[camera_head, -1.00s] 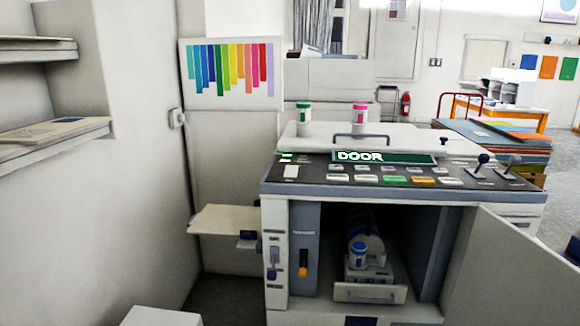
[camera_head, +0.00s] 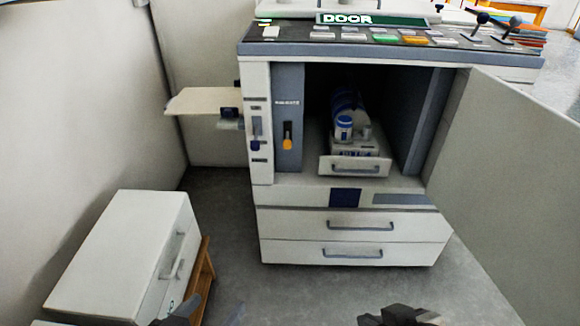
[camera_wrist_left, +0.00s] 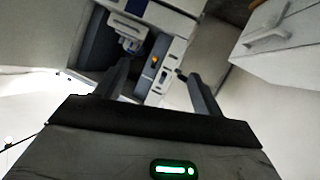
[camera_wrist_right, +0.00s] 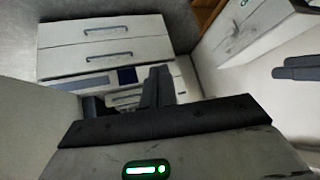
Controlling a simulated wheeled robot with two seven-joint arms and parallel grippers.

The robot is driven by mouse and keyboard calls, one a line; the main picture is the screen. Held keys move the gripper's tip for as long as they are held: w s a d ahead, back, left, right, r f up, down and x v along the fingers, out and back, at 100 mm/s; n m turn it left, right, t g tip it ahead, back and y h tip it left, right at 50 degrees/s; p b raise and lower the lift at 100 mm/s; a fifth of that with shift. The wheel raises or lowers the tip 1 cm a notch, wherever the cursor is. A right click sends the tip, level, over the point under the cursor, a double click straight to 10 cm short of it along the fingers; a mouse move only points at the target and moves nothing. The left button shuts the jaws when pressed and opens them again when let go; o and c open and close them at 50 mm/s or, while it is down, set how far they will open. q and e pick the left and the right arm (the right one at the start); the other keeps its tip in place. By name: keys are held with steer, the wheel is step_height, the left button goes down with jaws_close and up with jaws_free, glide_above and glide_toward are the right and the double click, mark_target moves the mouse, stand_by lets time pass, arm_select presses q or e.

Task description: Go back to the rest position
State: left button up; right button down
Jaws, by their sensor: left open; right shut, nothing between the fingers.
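My left gripper (camera_head: 208,314) shows at the bottom edge of the head view, left of centre. In the left wrist view its two fingers (camera_wrist_left: 153,73) are spread apart with nothing between them. My right gripper (camera_head: 400,314) shows at the bottom edge of the head view, right of centre. In the right wrist view its fingers (camera_wrist_right: 158,84) are together and hold nothing. Both grippers are in front of the grey copier-like machine (camera_head: 350,194), apart from it. Most of both arms is out of the head view.
The machine's door (camera_head: 510,180) stands open at the right. A small tray (camera_head: 354,166) with a white and blue bottle (camera_head: 343,130) is inside. A side shelf (camera_head: 205,101) juts out left. A white cabinet (camera_head: 115,250) stands at lower left. Floor (camera_head: 300,285) before the machine is clear.

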arm_select(q)
steer(key=d+f+t+h+b, duration=0.1)
steer(key=d+f+h+b, duration=0.25)
steer(key=f+b, duration=0.65)
arm_select(e)
steer(key=w+a+f+t+y+b, duration=0.3)
steer(key=w+a+f+t+y, duration=0.15)
steer(key=a+t, duration=0.2)
arm_select(q)
steer(key=s+a+r+g+y+p, duration=0.1)
steer(key=r+p, duration=0.6)
steer(key=p, duration=0.7)
steer(key=a+r+g+y+p, duration=0.1)
steer(key=a+r+y+p, duration=0.3)
steer(key=r+p, duration=0.4)
steer(key=a+p, duration=0.1)
steer(key=p, duration=0.5)
steer(key=shift+s+a+r+g, duration=0.15)
steer(key=shift+s+a+g, duration=0.05)
steer(key=shift+s+g, duration=0.2)
arm_select(e)
steer(key=s+d+r+g+h, duration=0.3)
steer(key=d+r+h, duration=0.1)
steer(key=r, duration=0.7)
steer(key=shift+s+d, duration=0.15)
steer(key=shift+d, duration=0.75)
arm_select(q)
steer(key=shift+w, duration=0.1)
arm_select(e)
steer(key=shift+r, duration=0.1)
